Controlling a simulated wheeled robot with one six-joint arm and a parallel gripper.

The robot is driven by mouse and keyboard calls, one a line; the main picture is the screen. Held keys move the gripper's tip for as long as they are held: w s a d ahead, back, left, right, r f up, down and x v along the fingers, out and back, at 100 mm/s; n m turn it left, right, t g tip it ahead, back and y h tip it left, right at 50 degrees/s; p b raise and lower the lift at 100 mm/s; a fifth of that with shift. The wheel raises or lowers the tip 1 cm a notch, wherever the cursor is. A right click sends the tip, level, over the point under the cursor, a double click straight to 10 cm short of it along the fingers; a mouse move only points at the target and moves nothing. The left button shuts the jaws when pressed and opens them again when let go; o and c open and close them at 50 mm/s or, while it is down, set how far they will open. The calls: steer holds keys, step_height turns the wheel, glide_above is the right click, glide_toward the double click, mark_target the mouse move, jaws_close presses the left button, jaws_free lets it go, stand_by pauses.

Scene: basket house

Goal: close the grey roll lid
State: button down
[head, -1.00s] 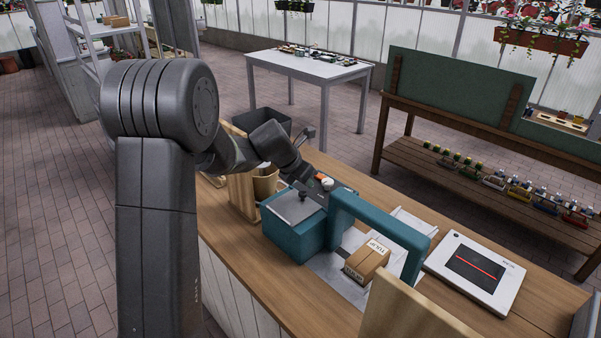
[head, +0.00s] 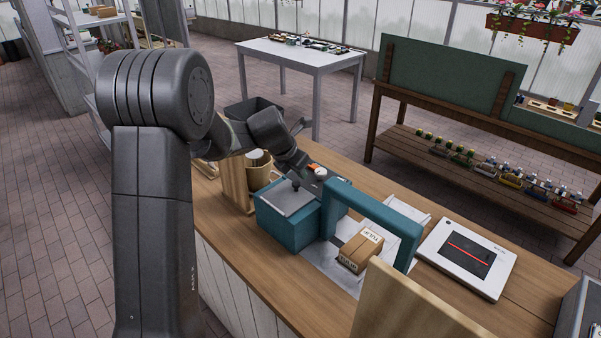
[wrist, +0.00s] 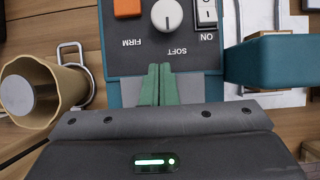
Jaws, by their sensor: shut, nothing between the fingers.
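The grey roll lid (head: 283,200) lies across the top of a teal box (head: 290,232) on the wooden counter, with a small dark knob (head: 296,185) near its far edge. In the wrist view, a strip of grey (wrist: 125,92), apparently the lid, shows beside the fingers. My gripper (wrist: 159,72) has its green fingers together, with nothing between them. They point at the edge between the grey strip and the dark control panel (wrist: 122,58). In the head view, the fingertips are hard to make out; contact with the lid cannot be told.
The panel has an orange button (wrist: 127,8) and a white dial (wrist: 167,15). A teal arch (head: 375,215) stands to the right, by a small carton (head: 358,250). A white scanner tablet (head: 466,258) lies farther right.

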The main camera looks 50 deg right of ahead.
steer(key=b+v, duration=0.2)
steer(key=v, duration=1.1)
steer(key=p+x, duration=0.2)
steer(key=x, duration=1.1)
steer(key=shift+d+f, duration=0.15)
steer(key=shift+f, duration=0.15)
steer(key=shift+r, duration=0.15)
